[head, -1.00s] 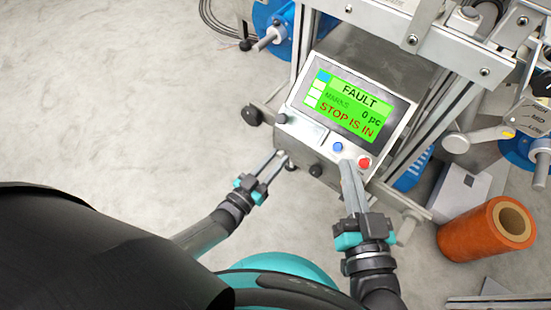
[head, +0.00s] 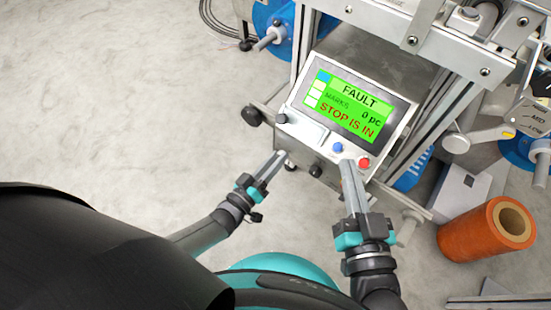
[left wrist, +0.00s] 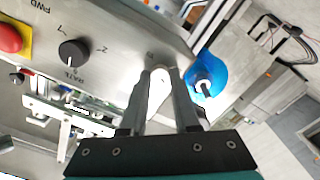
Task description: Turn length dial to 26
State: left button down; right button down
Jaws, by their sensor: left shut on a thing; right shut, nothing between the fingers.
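My left gripper (head: 279,156) is at the lower left of the control box (head: 372,138). Its fingers are closed on a small knob at the box's front face. The fingers mostly hide this knob, and its setting cannot be read. In the left wrist view the left fingertips (left wrist: 163,73) meet the grey panel (left wrist: 115,25), with a faint marking beside them. A black dial marked RATE (left wrist: 73,53) sits apart from them. My right gripper (head: 347,164) is shut and empty, just below the blue and red buttons.
The green screen (head: 347,105) reads FAULT, MARKS 0 pc and STOP IS IN. A blue button (head: 337,147) and a red button (head: 364,162) are on the box. A red button on yellow (left wrist: 8,38) is near the dial.

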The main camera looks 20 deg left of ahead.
pick_arm(q)
jog(key=shift+f+n, duration=0.1)
jog(key=shift+n, duration=4.9)
jog(key=c, duration=0.7)
grip_release()
jog(key=shift+o, duration=0.2)
jog(key=p+v, duration=0.2)
jog(key=v, duration=1.3)
jog(key=shift+s, duration=0.15)
pick_arm(e)
jog(key=d+f+g+h, duration=0.1)
jog(key=g, duration=0.1)
jog(key=w+d+f+g, duration=0.1)
jog(key=g, duration=0.1)
jog(key=shift+d+f+n+h, duration=0.3)
jog(key=shift+d+n+h, duration=0.05)
jog(key=shift+n+h, duration=0.05)
